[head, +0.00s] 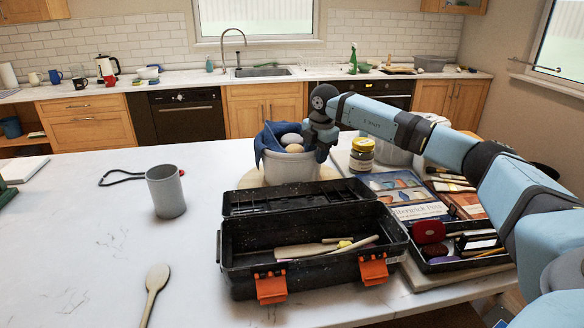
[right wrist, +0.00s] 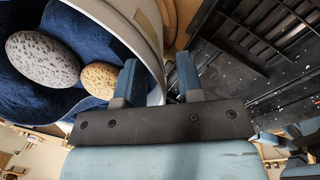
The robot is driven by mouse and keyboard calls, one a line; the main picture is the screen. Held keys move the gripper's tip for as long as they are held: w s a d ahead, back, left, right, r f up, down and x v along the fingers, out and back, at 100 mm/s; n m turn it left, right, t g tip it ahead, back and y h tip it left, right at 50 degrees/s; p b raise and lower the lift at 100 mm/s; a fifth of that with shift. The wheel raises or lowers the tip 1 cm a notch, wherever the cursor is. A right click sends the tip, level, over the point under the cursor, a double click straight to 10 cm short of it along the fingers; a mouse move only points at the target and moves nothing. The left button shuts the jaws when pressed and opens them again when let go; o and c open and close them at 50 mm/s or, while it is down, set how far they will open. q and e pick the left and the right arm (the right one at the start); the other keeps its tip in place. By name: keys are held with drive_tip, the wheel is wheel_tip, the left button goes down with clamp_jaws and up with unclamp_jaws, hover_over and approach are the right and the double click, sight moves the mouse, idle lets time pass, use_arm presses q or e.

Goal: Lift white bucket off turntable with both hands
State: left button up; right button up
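The white bucket (head: 288,168) stands upright on the pale round turntable (head: 248,180), behind the black toolbox. A blue cloth (head: 268,142) hangs over its rim, and two egg-like objects lie inside, one grey speckled (right wrist: 42,60) and one tan (right wrist: 98,80). My right gripper (head: 318,148) is at the bucket's right rim, pointing down. In the right wrist view its two fingers (right wrist: 158,80) stand apart, with the bucket wall (right wrist: 150,45) between them. A gap shows between the wall and the outer finger. My left gripper is not seen in the head view.
The open black toolbox (head: 305,245) stands in front of the bucket. A yellow-lidded jar (head: 361,155) and books (head: 405,195) are close on the right. The counter (head: 80,240) is mostly clear there.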

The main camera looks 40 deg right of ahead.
clamp_jaws()
drive_tip(key=shift+r, duration=0.1)
